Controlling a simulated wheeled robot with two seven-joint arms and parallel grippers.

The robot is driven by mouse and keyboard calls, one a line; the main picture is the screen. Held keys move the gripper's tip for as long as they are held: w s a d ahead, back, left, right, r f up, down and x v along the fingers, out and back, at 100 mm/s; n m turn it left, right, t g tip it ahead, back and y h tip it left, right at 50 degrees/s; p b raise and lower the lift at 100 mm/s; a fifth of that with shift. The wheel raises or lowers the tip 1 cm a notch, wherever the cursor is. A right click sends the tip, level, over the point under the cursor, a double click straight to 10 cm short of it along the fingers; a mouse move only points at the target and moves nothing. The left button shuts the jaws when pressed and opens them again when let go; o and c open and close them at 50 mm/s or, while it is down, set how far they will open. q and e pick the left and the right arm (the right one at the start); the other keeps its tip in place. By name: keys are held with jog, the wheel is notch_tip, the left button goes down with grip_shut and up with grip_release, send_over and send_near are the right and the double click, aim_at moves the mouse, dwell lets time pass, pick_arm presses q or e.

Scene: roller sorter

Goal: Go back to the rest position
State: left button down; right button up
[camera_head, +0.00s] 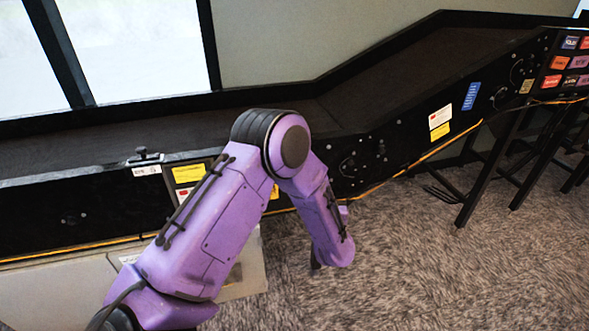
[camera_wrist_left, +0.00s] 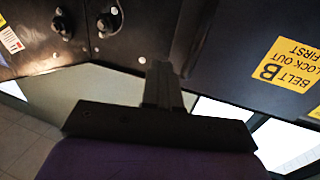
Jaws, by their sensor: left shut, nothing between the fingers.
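My left arm is purple with dark joints and reaches from the bottom left in the head view, in front of the conveyor. It bends at an elbow and its forearm points down toward the carpet. My left gripper (camera_wrist_left: 162,80) shows in the left wrist view as two dark fingers pressed together, with nothing between them. In the head view the gripper is mostly hidden by the forearm. My right gripper is in neither view.
A black conveyor (camera_head: 72,205) runs across the head view and slopes up to the right, on black legs. A yellow cable (camera_head: 437,146) runs along its side. A yellow lockout label (camera_wrist_left: 287,62) is on a dark panel in the wrist view.

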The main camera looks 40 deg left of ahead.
pick_arm(q)
jog(key=w+d+v, duration=0.1)
jog(key=v, duration=0.8)
jog(key=shift+w+d, duration=0.2)
jog(key=s+d+f+m+g+h+p, duration=0.15)
jog(key=s+f+g+h+p, duration=0.3)
jog(key=s+f+h, duration=0.6)
jog(key=s+a+f+g+p, duration=0.1)
jog(key=s+g+p, duration=0.1)
jog(key=s, duration=0.8)
jog(key=s+a+f+g+y+p, duration=0.1)
jog(key=s+f+g+p, duration=0.1)
jog(key=s, duration=0.9)
jog(key=shift+s+a+f+g+p, duration=0.35)
jog(key=shift+g+p, duration=0.3)
jog(key=shift+p, duration=0.45)
jog(key=shift+w+r+m, duration=0.1)
jog(key=shift+w+m, duration=0.05)
jog(key=shift+m, duration=0.1)
